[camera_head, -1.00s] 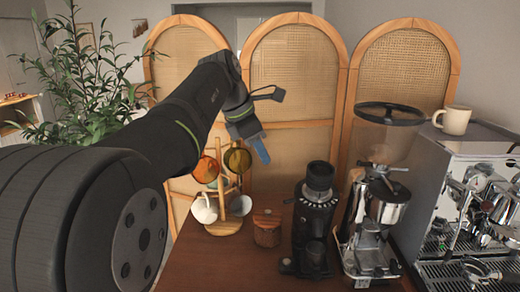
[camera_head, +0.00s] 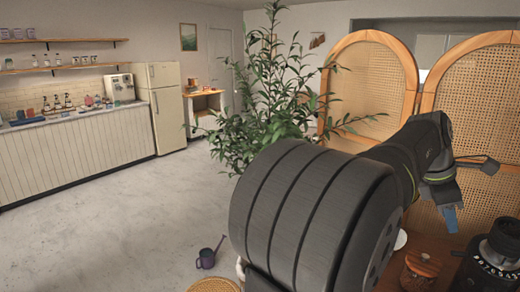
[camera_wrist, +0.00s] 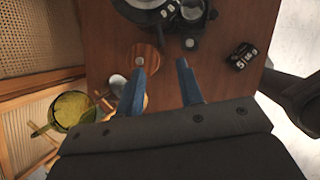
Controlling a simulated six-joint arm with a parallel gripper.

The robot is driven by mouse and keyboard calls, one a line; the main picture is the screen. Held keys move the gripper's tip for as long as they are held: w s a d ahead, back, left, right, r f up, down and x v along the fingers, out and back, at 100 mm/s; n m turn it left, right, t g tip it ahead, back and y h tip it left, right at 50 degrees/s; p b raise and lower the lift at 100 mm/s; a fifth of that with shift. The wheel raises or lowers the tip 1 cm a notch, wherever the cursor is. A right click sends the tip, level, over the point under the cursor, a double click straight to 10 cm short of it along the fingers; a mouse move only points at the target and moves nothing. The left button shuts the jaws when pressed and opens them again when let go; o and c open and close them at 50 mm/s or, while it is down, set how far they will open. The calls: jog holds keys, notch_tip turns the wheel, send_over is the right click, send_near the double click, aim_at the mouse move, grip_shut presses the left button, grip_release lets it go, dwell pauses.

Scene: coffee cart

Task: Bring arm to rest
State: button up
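My arm reaches from the bottom middle to the right in the head view. My gripper (camera_head: 451,218) hangs at its end with blue fingertips, in front of a rattan screen and above the cart. The wrist view shows my gripper (camera_wrist: 164,85) from above, its two blue fingers apart with nothing between them. The brown wooden cart top (camera_wrist: 110,62) lies below the fingers.
A wooden jar (camera_head: 420,265) and a dark grinder (camera_head: 490,260) stand on the cart near my gripper. A small black object (camera_wrist: 242,56) lies near the cart's edge. Rattan screen (camera_head: 365,90) and plant (camera_head: 265,100) stand behind. Open floor (camera_head: 110,225) is at left, with a watering can (camera_head: 208,257).

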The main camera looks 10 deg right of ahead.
aim_at(456, 252)
jog(key=x, duration=0.9)
jog(key=shift+d+f, duration=0.2)
jog(key=shift+f, duration=0.1)
jog(key=shift+r, duration=0.2)
jog(key=v, duration=1.7)
jog(key=x, duration=1.7)
jog(key=shift+a, duration=0.1)
jog(key=shift+w+d+f, duration=0.15)
jog(key=shift+d, duration=0.05)
jog(key=shift+w+d+m, duration=0.2)
jog(key=shift+w+m, duration=0.1)
jog(key=shift+m, duration=0.4)
